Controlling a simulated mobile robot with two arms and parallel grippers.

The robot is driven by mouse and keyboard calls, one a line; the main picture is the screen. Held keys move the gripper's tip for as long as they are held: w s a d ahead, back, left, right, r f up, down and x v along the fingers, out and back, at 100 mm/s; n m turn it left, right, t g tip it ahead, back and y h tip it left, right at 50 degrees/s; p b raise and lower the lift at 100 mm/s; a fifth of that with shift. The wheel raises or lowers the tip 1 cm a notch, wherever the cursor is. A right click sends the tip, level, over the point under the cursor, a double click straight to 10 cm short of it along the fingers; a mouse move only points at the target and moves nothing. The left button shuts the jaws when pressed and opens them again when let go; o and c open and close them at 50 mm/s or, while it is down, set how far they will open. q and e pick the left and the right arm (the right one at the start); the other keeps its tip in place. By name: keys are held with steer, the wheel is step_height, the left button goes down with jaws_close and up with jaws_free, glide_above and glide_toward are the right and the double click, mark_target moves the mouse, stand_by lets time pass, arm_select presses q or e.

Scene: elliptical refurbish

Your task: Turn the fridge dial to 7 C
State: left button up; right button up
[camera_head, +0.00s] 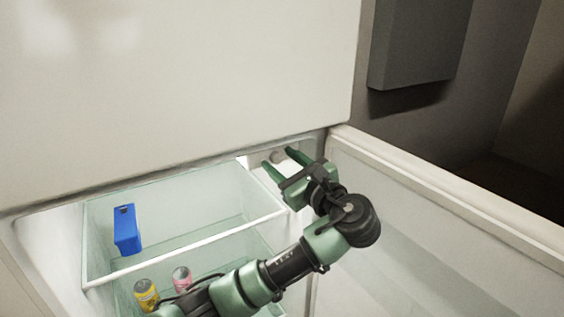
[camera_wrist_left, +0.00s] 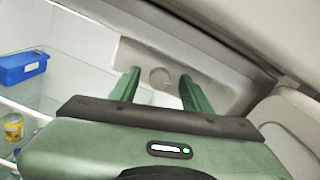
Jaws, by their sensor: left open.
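The fridge dial (camera_wrist_left: 160,77) is a small round grey knob on a pale panel on the fridge's inner wall. It also shows in the head view (camera_head: 277,156), close to the fingertips. My left gripper (camera_head: 281,160) is open, with its two green fingers pointing at the panel. In the left wrist view the dial lies between the left gripper's fingertips (camera_wrist_left: 161,74), seemingly just beyond them. I cannot tell whether they touch it. No number on the dial is readable. My right gripper does not show.
The open fridge door (camera_head: 450,220) stands to the right of my arm. A glass shelf with a white front rim (camera_head: 190,244) is at left, holding a blue box (camera_head: 127,230). A yellow can (camera_head: 146,294) and a pink can (camera_head: 182,279) stand lower. A closed upper door (camera_head: 170,90) hangs above.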

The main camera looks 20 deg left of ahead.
arm_select(q)
steer(key=v, duration=0.7)
steer(key=shift+s+d+b, duration=0.2)
steer(key=shift+d+b, duration=0.1)
steer(key=shift+b, duration=0.15)
